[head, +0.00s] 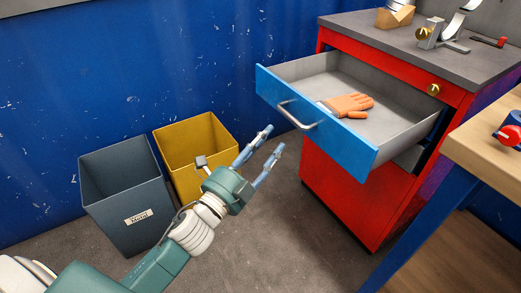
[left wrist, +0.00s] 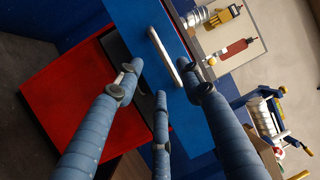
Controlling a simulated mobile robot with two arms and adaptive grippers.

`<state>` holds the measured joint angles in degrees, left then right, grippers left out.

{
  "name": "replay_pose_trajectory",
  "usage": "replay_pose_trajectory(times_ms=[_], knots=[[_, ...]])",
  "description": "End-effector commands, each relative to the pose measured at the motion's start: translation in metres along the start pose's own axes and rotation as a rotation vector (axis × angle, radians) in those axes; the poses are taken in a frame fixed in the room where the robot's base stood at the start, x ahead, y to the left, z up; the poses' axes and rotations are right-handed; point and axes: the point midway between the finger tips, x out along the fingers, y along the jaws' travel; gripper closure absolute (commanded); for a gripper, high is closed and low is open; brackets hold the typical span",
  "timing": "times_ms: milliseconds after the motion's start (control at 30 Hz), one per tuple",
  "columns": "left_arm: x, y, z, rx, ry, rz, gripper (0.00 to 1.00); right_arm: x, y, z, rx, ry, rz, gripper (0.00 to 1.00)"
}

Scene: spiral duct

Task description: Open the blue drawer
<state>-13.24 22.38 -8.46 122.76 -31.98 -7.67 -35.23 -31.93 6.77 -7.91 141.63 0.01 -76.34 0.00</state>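The blue drawer (head: 343,145) is pulled well out of the red cabinet (head: 340,200). Its grey inside shows, with an orange glove (head: 348,104) lying in it. A silver bar handle (head: 297,119) is on the blue front. My left gripper (head: 270,146) is open and empty, in front of the drawer and a little apart from the handle, lower left of it. In the left wrist view the spread fingers point at the blue front (left wrist: 125,15), and the handle (left wrist: 164,55) shows beyond the fingertips. My right gripper is in neither view.
A grey bin (head: 128,190) and a yellow bin (head: 195,145) stand left against the blue wall. A wooden-topped table (head: 485,150) with blue legs is at the right. Tools stand on the cabinet's grey top (head: 400,45). Floor before the cabinet is clear.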

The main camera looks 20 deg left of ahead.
Motion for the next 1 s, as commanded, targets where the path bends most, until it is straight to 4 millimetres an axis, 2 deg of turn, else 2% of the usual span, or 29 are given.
replay_pose_trajectory(times_ms=[100, 233, 767, 867, 967, 1000], knots=[[-0.018, 0.001, 0.000, -0.001, -0.001, 0.002, 0.62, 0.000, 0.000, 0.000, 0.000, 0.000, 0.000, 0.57], [-0.027, 0.000, 0.000, -0.001, -0.001, 0.001, 0.62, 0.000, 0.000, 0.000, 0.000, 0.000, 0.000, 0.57], [-0.029, 0.000, 0.001, -0.004, -0.003, 0.002, 0.62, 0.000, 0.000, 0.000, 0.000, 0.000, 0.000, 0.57], [-0.033, 0.008, 0.008, -0.070, -0.049, 0.033, 0.62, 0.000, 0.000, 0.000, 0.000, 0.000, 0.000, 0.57], [-0.045, 0.031, 0.024, -0.255, -0.170, 0.118, 0.62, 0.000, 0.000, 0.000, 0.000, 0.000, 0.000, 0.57], [-0.055, 0.047, 0.030, -0.361, -0.239, 0.169, 0.62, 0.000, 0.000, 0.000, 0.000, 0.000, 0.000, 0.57]])
